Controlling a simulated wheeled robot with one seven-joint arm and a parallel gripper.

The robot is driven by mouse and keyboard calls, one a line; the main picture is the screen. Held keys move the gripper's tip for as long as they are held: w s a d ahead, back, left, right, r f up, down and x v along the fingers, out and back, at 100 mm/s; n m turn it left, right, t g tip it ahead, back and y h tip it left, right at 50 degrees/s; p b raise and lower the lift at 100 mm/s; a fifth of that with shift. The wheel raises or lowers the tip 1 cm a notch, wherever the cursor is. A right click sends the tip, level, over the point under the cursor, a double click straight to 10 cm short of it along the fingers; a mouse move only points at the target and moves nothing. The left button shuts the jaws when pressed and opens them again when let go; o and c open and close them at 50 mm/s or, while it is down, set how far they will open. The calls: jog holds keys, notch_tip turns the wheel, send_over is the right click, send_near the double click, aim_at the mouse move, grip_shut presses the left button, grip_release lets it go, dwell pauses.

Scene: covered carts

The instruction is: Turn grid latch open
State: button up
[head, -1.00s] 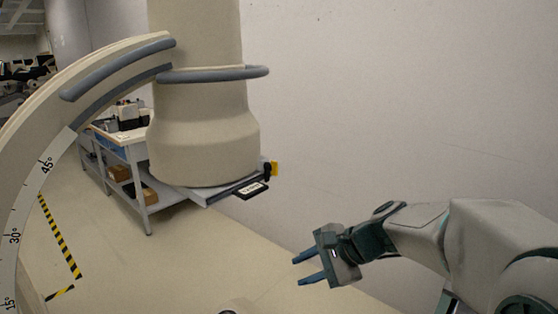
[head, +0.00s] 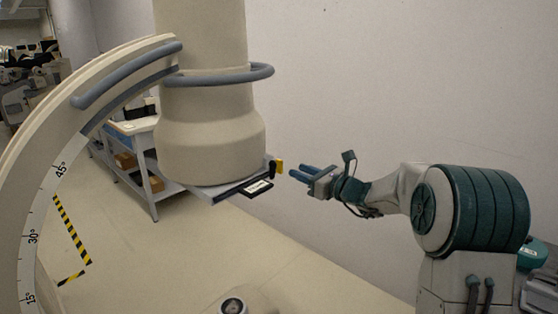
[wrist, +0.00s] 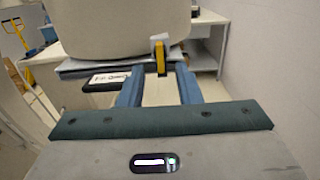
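The grid latch is a small yellow tab (head: 279,166) at the right end of the flat grid tray (head: 232,194) under the beige cylindrical housing (head: 210,140). In the wrist view the yellow latch (wrist: 160,56) hangs upright on a grey bracket, seen between my finger tips and a little beyond them. My gripper (head: 300,174) is just right of the latch in the head view, its blue fingers pointing at it. In the wrist view my gripper (wrist: 158,82) is open, with a gap between the fingers and nothing held. I cannot tell whether a finger touches the latch.
A labelled black plate (head: 257,188) sticks out from the tray, close to my left finger in the wrist view. A curved arm with an angle scale (head: 45,190) stands at left. A workbench (head: 135,126) is behind. A plain wall (head: 400,80) lies to the right.

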aim_at(282, 164)
jog(key=p+x, duration=0.2)
jog(key=x, duration=0.6)
jog(key=shift+w+a, duration=0.25)
jog(key=shift+a, duration=0.1)
grip_shut()
jog(key=shift+a, duration=0.1)
